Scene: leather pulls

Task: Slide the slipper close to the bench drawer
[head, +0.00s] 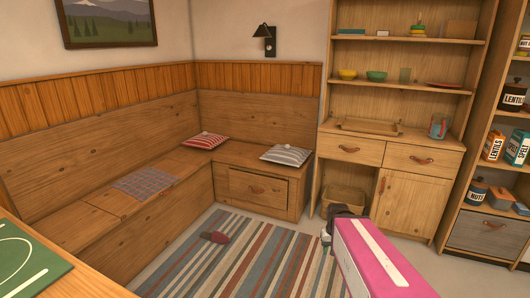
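A small red and grey slipper (216,237) lies on the striped rug, a little in front of the corner bench. The bench drawer (258,188) is a wooden front with a leather pull (256,190), set in the short right section of the bench. It looks shut or nearly so. The slipper is below and left of the drawer in the picture, apart from it by a stretch of rug. My gripper (327,238) is small and partly hidden at the end of my pink arm, well right of the slipper and apart from it. Its fingers are not clear.
The striped rug (265,262) is clear around the slipper. The long bench (165,205) bounds it on the left. A wooden hutch (400,190) and a shelf of jars (495,180) stand at the right. A table with a green board (28,255) is at lower left.

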